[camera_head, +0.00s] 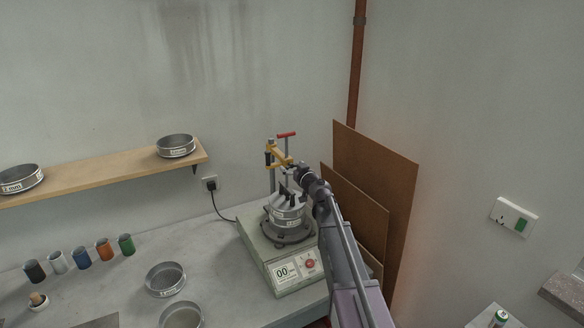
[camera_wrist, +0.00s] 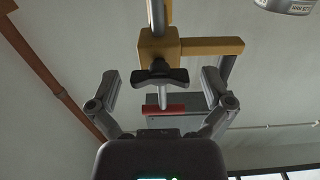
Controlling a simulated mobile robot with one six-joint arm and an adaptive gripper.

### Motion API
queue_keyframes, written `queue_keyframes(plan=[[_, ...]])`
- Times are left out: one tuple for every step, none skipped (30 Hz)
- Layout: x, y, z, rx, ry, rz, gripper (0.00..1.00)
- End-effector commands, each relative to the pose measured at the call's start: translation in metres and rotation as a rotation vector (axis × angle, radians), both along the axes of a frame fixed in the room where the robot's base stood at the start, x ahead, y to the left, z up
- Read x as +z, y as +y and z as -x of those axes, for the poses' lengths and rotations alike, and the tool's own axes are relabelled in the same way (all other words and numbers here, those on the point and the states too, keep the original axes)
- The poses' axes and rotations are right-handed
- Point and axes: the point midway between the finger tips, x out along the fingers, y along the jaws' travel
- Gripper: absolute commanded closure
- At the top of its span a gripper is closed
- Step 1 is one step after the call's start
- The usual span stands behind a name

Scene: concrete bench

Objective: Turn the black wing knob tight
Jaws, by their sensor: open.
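The black wing knob (camera_wrist: 161,78) sits on the yellow clamp block (camera_wrist: 158,48) in the wrist view, its two wings spread sideways. My gripper (camera_wrist: 162,84) is open, with one finger to each side of the knob and a clear gap on both sides. In the head view my gripper (camera_head: 292,172) is at the clamp's yellow arm (camera_head: 277,158), above the sieve stack (camera_head: 283,217) on the shaker (camera_head: 268,262). The knob is too small to make out surely there. A red bar (camera_wrist: 163,110) shows beyond the knob in the wrist view.
Brown boards (camera_head: 388,175) lean on the wall right of the shaker, close to my arm. Loose sieves (camera_head: 165,279) and several coloured cups (camera_head: 82,258) stand on the bench to the left. A shelf (camera_head: 110,168) with sieves is on the back wall.

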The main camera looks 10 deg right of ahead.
Motion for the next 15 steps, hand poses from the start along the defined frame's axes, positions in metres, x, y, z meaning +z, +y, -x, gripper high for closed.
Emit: queue_keyframes(plan=[[0.0, 0.0001, -0.0003, 0.0, 0.0, 0.0, 0.0], [0.0, 0.0002, -0.0002, 0.0, 0.0, 0.0, 0.0], [0.0, 0.0001, -0.0001, 0.0, 0.0, 0.0, 0.0], [0.0, 0.0001, -0.0001, 0.0, 0.0, 0.0, 0.0], [0.0, 0.0001, 0.0, 0.0, 0.0, 0.0, 0.0], [0.0, 0.0001, 0.0, 0.0, 0.0, 0.0, 0.0], [0.0, 0.0, 0.0, 0.0, 0.0, 0.0, 0.0], [0.0, 0.0001, 0.0, 0.0, 0.0, 0.0, 0.09], [0.0, 0.0, 0.0001, 0.0, 0.0, 0.0, 0.21], [0.0, 0.0, 0.0001, 0.0, 0.0, 0.0, 0.3], [0.0, 0.0, 0.0001, 0.0, 0.0, 0.0, 0.39], [0.0, 0.0, 0.0001, 0.0, 0.0, 0.0, 0.51], [0.0, 0.0, 0.0001, 0.0, 0.0, 0.0, 0.59], [0.0, 0.0, 0.0001, 0.0, 0.0, 0.0, 0.68], [0.0, 0.0, 0.0, 0.0, 0.0, 0.0, 0.8]])
